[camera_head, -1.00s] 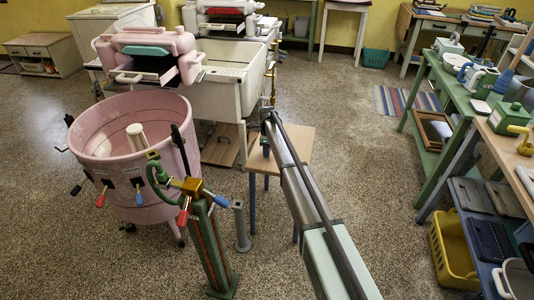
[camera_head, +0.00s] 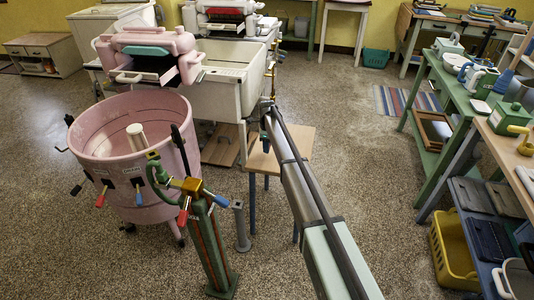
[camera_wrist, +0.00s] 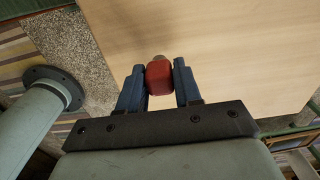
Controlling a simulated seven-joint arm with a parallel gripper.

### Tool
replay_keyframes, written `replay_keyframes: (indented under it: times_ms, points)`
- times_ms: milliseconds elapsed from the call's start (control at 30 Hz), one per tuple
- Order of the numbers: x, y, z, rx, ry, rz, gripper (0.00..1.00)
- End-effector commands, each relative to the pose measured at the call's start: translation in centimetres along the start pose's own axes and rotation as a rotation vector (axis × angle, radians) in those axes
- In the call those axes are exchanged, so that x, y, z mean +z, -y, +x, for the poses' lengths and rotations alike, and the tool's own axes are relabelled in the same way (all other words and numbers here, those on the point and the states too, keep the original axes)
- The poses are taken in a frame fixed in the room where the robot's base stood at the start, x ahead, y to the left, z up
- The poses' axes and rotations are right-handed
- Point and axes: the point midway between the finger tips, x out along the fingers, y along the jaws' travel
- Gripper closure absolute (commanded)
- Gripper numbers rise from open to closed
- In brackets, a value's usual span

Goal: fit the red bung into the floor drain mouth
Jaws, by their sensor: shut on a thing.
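My gripper (camera_wrist: 158,84) has blue fingers closed on the sides of the red bung (camera_wrist: 159,78) in the wrist view. A duller tip shows at the bung's far end. The bung is over a pale wooden tabletop (camera_wrist: 215,45); I cannot tell how high. In the head view my gripper (camera_head: 265,146) is small beside the stand's wooden top (camera_head: 296,145), and the bung cannot be made out there. A grey upright pipe (camera_head: 241,228) stands on the floor between the pink tub and the wooden stand. I cannot tell whether it is the floor drain mouth.
The pink tub (camera_head: 127,155) and a green post with coloured taps (camera_head: 210,245) stand at left. A white washer (camera_head: 222,95) is behind the stand. Green shelving (camera_head: 440,125) and a yellow basket (camera_head: 452,250) line the right. Speckled floor between is open.

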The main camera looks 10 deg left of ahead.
Motion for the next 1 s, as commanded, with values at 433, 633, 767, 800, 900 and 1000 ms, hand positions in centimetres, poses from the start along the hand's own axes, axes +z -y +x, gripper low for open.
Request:
replay_keyframes:
  times_ms: [433,633,767,800,900,1000]
  points:
    - [0.0,0.0,-1.9,0.000,0.000,0.000,0.95]
    - [0.0,0.0,-2.2,0.000,0.000,0.000,0.95]
    - [0.0,0.0,-2.2,0.000,0.000,0.000,0.95]
    - [0.0,0.0,-2.2,0.000,0.000,0.000,0.95]
    - [-0.1,-0.1,-2.2,0.000,0.000,-0.011,0.95]
    - [-0.3,-0.5,-2.3,0.000,0.000,-0.056,0.95]
